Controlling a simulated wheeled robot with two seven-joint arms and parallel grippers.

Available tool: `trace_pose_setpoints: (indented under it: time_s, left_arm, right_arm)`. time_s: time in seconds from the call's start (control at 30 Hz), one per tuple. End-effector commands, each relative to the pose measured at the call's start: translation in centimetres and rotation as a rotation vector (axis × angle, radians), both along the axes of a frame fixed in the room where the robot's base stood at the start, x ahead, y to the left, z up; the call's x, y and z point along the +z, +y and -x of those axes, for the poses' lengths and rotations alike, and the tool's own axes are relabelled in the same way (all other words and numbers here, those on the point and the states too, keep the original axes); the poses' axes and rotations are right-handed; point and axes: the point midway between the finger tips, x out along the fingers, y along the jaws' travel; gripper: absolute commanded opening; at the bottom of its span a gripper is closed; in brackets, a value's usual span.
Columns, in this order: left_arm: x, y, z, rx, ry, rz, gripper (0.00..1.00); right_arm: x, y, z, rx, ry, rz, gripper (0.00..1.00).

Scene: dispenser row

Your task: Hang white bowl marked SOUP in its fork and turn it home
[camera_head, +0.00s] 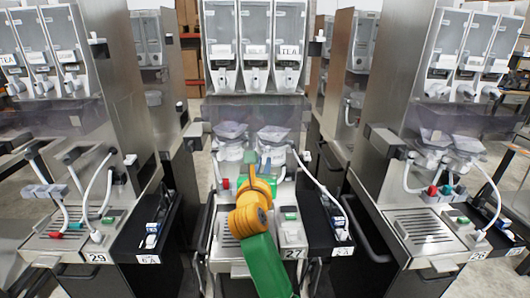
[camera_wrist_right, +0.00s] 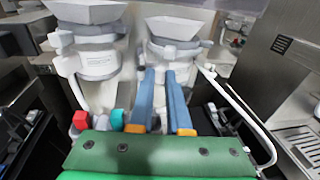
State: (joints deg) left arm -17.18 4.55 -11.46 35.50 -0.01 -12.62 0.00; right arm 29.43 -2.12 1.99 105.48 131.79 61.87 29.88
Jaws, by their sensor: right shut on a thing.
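Two white bowls with wide funnel-like tops sit side by side on the middle machine, the left one (camera_head: 231,148) and the right one (camera_head: 273,136). In the right wrist view they are the left bowl (camera_wrist_right: 98,62) and the right bowl (camera_wrist_right: 176,48). I cannot read SOUP on either. My right gripper (camera_head: 262,162) reaches in from the front. Its blue fingers (camera_wrist_right: 161,76) are shut on the lower front of the right bowl, which looks upright. The grip itself and any fork behind the bowl are hidden. My left gripper is not in view.
A red knob (camera_wrist_right: 81,120) and a teal knob (camera_wrist_right: 117,119) stand below the left bowl. A white hose (camera_wrist_right: 240,105) curves down at the right. Black side trays, one at the left (camera_head: 146,225) and one at the right (camera_head: 330,225), flank the middle machine. Similar machines stand on both sides.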

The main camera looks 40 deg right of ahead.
Motion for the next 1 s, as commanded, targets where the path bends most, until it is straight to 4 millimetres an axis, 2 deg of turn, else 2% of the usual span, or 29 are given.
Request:
trace_pose_setpoints:
  time_s: [0.03,0.3,0.33,0.43,1.0]
  left_arm:
    - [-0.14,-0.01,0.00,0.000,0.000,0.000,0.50]
    - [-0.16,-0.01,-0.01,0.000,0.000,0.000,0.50]
    - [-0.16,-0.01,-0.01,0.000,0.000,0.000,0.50]
    - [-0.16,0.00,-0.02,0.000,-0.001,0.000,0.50]
    - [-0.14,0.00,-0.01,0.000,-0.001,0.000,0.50]
  right_arm:
    - [-0.38,-0.46,0.23,-0.015,0.006,0.000,0.00]
    - [-0.51,-0.35,0.29,-0.014,0.007,0.001,0.00]
    - [-0.51,-0.34,0.29,-0.014,0.008,0.000,0.23]
    - [-0.51,-0.32,0.27,-0.013,0.007,-0.001,0.50]
    - [-0.32,-0.28,0.22,-0.010,0.001,0.000,0.50]
